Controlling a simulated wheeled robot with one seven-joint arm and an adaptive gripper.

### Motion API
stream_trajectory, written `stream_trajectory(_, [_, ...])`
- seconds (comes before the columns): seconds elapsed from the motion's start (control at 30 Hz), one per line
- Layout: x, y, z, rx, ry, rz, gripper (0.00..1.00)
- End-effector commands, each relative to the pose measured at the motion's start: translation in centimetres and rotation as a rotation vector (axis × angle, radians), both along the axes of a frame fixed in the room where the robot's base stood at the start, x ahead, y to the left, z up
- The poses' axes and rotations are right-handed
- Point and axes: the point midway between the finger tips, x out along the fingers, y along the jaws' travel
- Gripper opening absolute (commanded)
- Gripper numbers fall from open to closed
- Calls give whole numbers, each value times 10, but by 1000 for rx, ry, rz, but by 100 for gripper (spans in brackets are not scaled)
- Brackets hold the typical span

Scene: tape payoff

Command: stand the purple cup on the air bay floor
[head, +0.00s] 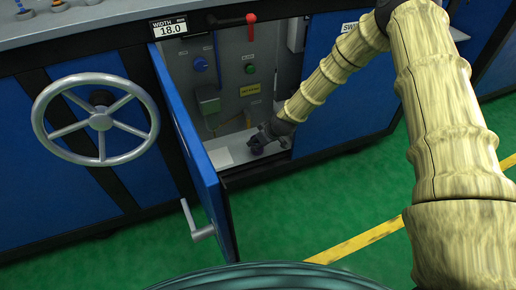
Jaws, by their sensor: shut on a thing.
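The open bay (232,172) in the blue cabinet has a pale grey floor and back wall. My gripper (258,145) is inside the bay, low down near the floor at its right part. It is shut on the purple cup (257,151), which is small and mostly covered by the fingers. The cup is at or just above the bay floor; I cannot tell whether it touches, or whether it is upright.
The blue bay door (192,150) stands open on the left, with a grey handle (198,222). A handwheel (100,121) is further left. A red lever (250,24), a blue knob (200,64) and a green button (250,69) are inside the bay. Green floor lies in front.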

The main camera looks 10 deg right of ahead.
Motion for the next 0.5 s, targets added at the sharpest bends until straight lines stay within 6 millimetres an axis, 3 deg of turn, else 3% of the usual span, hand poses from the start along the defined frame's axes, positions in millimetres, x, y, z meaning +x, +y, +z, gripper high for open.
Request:
stream_trajectory(0.17, [10, 0, -2, 0, -1, -1, 19])
stream_trajectory(0.4, [10, 0, -33, 1, 1, -2, 19])
stream_trajectory(0.5, [11, 0, -37, 0, -1, -1, 19])
